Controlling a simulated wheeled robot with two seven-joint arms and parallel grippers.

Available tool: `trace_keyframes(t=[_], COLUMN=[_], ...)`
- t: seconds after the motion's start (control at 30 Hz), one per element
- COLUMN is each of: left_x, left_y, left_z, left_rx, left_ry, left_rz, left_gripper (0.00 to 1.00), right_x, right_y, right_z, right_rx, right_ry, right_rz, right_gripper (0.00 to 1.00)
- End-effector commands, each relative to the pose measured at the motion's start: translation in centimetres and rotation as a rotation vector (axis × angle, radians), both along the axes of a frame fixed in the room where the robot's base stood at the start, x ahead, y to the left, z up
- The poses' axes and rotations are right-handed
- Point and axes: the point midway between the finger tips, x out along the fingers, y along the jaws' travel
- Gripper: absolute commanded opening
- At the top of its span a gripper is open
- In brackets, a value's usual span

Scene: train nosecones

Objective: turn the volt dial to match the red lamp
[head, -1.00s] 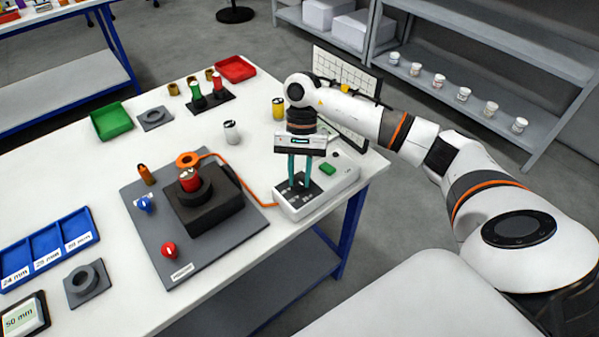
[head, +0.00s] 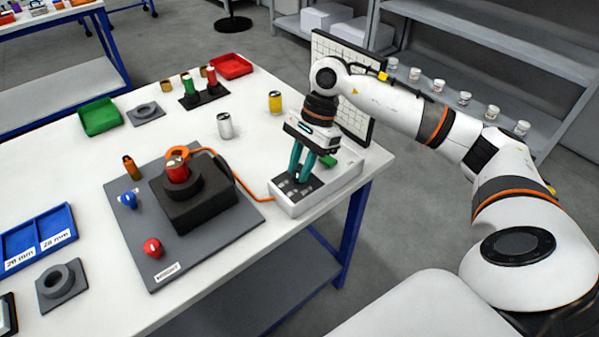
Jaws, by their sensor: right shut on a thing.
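A white control box (head: 328,190) with a dark panel (head: 287,189) on its top stands at the table's right edge. My right gripper (head: 297,179) points down over that panel. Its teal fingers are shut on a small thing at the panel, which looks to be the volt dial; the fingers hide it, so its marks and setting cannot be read. A green part (head: 328,160) shows on the box behind the fingers. I cannot tell which thing is the red lamp; a round red knob-like part (head: 153,247) sits on the grey plate. My left gripper is out of view.
The grey plate (head: 150,270) bears a black block (head: 205,212) with a red cylinder (head: 178,172) and an orange ring and cable (head: 245,188) running to the box. Cans (head: 225,126), a green tray (head: 100,117) and a blue tray (head: 40,262) stand around.

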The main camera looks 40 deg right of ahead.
Motion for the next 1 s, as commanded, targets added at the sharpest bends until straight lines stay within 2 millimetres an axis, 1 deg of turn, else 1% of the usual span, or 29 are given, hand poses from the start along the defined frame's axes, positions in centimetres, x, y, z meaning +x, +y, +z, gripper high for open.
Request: trace_keyframes(t=[0.03, 0.5, 0.8, 1.0], left_x=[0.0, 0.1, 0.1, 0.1], left_y=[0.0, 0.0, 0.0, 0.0], left_z=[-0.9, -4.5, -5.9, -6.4], left_rx=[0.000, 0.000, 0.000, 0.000], left_ry=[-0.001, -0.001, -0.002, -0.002], left_rz=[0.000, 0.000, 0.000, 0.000], left_gripper=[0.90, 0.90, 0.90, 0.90], right_x=[0.0, -0.4, -0.6, -0.6], right_y=[-0.1, 0.0, 0.1, 0.1], right_z=[-0.4, -0.3, -0.1, 0.0], right_rx=[-0.002, -0.001, -0.001, -0.001], right_ry=[-0.004, -0.005, -0.005, -0.002], right_rz=[-0.044, -0.484, -0.707, -0.799], right_gripper=[0.02, 0.02, 0.02, 0.02])
